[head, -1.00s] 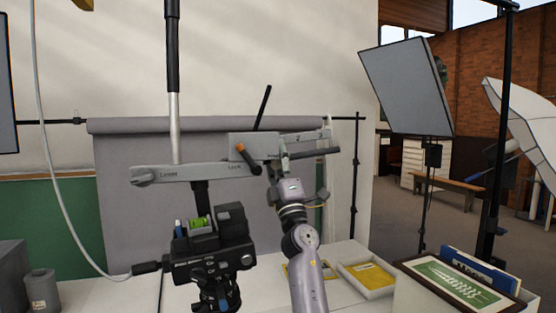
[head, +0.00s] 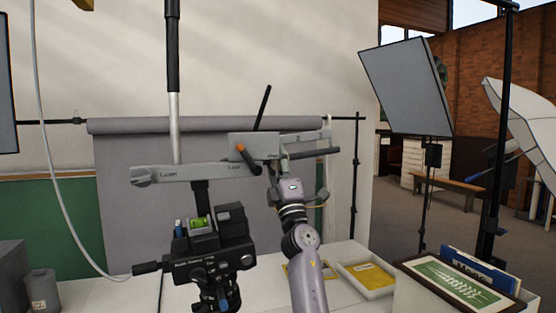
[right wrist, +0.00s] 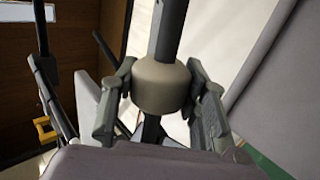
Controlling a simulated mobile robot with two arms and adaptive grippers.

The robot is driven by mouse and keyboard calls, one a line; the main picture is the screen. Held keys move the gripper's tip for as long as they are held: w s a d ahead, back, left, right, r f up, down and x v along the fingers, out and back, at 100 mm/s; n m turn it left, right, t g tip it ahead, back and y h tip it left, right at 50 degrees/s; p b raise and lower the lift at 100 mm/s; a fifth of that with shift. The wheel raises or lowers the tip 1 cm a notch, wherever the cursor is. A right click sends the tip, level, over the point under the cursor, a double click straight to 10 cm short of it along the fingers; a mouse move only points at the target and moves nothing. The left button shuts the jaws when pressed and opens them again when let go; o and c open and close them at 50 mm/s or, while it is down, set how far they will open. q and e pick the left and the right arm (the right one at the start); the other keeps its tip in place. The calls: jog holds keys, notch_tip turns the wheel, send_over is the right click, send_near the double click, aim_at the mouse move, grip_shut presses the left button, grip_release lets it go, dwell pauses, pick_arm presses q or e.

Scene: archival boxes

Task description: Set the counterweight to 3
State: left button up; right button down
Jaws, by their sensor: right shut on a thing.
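A grey boom (head: 200,174) marked "Lower" and "Lock" runs across the head view on a dark post. A scale plate (head: 308,136) continues at its right; its figures are too blurred to read now. A dark rod (head: 315,153) sticks out to the right below the plate. My right gripper (head: 276,169) is up at this rod. In the right wrist view my right gripper (right wrist: 163,95) is shut on a beige round counterweight (right wrist: 162,85) threaded on a dark rod (right wrist: 170,30). Its fingers press both sides. My left gripper is out of view.
An orange-tipped lever (head: 247,156) and a black lever (head: 263,107) stand close left of my gripper. A black camera head (head: 212,258) is below the boom. A tray with a yellow folder (head: 369,277) and a framed fern print (head: 458,280) lie on the table.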

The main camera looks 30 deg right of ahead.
aim_at(328, 151)
jog(key=s+d, duration=0.1)
jog(key=d, duration=0.3)
jog(key=s+d+r, duration=0.1)
jog(key=d, duration=0.4)
jog(key=s+d, duration=0.1)
jog(key=d, duration=0.3)
jog(key=shift+s+d+r+b, duration=0.15)
jog(key=shift+d+b, duration=0.15)
jog(key=shift+d+r, duration=0.1)
jog(key=shift+d, duration=0.05)
jog(key=c, duration=0.9)
grip_release()
jog(key=shift+d, duration=0.1)
jog(key=v, duration=1.2)
jog(key=shift+s, duration=0.1)
